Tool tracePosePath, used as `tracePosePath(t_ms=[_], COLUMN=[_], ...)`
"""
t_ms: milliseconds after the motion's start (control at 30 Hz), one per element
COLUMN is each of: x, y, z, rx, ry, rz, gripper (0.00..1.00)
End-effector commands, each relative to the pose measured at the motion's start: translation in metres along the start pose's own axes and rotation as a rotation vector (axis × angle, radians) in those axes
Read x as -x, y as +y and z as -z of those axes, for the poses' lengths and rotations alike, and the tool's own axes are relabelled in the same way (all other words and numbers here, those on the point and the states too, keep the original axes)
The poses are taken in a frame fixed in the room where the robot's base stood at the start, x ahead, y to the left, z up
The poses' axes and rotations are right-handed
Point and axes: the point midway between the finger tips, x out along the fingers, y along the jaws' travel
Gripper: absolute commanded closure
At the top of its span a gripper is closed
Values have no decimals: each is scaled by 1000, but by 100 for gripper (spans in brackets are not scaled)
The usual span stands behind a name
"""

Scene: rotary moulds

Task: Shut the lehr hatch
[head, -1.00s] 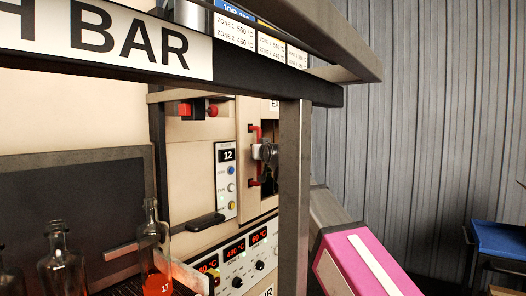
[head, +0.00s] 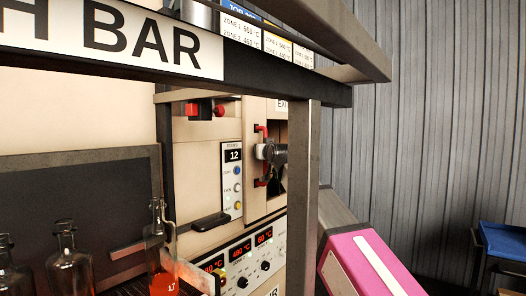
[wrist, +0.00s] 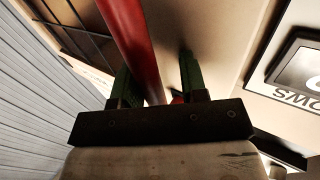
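The lehr hatch (head: 254,150) is a cream panel with an upright red handle (head: 262,178), seen in the head view left of the grey post. A dark opening shows just right of the handle, partly behind the post and my arm. My gripper (head: 265,152) is at the middle of the handle. In the wrist view the red handle (wrist: 133,40) runs between the two green fingers of my gripper (wrist: 156,68). The fingers stand apart, with a gap on the handle's right side. I see no firm grip.
A grey post (head: 303,200) and the overhead beam (head: 270,80) stand in front of the hatch. A control panel (head: 248,262) lies below. Glass bottles (head: 68,265) stand at lower left. A pink box-shaped part (head: 358,265) is at lower right, and a blue-topped table (head: 503,240) at far right.

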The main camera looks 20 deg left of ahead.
Motion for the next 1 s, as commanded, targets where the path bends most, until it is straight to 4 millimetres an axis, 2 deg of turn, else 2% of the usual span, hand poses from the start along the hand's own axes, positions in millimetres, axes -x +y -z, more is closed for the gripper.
tracePosePath(t_ms=[167,500,600,733,1000], x=[21,85,99,107,106], y=[-1,0,0,0,0], z=[-1,-2,-2,-1,0], rx=[0,1,1,1,2], ry=[0,1,1,0,-1], rz=[1,0,1,1,1], gripper=[55,55,55,55,55])
